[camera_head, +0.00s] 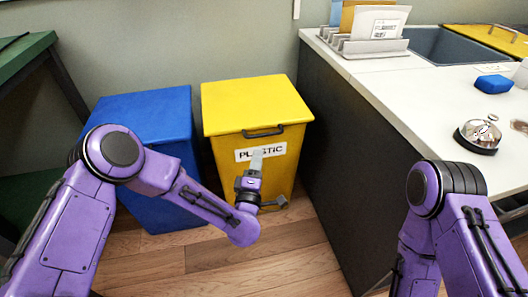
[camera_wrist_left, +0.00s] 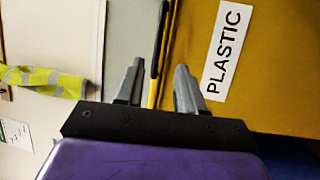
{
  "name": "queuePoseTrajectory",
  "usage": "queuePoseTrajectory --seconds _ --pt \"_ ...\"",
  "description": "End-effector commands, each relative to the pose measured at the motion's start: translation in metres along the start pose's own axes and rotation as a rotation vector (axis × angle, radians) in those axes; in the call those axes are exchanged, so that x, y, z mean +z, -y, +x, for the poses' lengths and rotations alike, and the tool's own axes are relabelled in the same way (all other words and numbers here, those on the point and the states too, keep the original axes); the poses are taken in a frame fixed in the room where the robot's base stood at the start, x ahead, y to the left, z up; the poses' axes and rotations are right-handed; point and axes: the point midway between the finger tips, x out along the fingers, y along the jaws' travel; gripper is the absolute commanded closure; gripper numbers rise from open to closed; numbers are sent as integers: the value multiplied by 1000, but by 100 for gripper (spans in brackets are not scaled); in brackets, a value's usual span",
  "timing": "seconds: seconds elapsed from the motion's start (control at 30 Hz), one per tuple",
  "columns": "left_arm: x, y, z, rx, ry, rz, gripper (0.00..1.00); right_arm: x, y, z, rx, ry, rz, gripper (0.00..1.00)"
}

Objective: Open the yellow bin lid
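The yellow bin (camera_head: 252,172) stands on the floor against the wall, with a white "PLASTIC" label on its front. Its flat lid (camera_head: 255,103) is down. A dark bar handle (camera_head: 263,132) sits at the lid's front edge. My left gripper (camera_head: 266,180) is in front of the bin, overlapping the label in the head view. In the left wrist view its two grey fingers (camera_wrist_left: 157,85) are apart and empty. The dark handle (camera_wrist_left: 161,38) shows beyond them, in line with the gap. My right arm shows at the right, but its gripper is out of view.
A blue bin (camera_head: 150,115) stands just left of the yellow one. A dark counter side (camera_head: 340,150) rises close on the right, with a white top holding a bell (camera_head: 478,135) and a blue block (camera_head: 493,84). A green table (camera_head: 25,50) is at far left.

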Motion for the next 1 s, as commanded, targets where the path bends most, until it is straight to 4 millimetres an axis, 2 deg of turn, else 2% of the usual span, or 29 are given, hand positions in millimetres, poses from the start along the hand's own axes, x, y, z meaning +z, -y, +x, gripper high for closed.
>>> queuePoseTrajectory --seconds 0.17,0.4,0.5,0.63,0.87,0.9,0.97,1.0 --pt "-2 -4 29 10 -7 -6 62 0 0 2 0 -1 0 64" --pt "-1 -2 81 5 -4 -3 62 4 1 10 0 -1 0 64" --pt "0 -2 95 5 -2 -3 62 5 1 12 0 -1 0 64" --pt "0 -3 104 3 -1 -3 62 5 1 13 0 0 0 64" --pt "0 -3 104 2 0 -2 62 5 1 12 0 0 0 64" --pt "0 -3 104 2 0 -2 75 5 1 12 0 0 0 64" --pt "0 -3 104 2 0 -2 94 5 1 12 0 0 0 64" --pt "0 -3 104 2 0 -2 100 5 1 12 0 0 0 64"
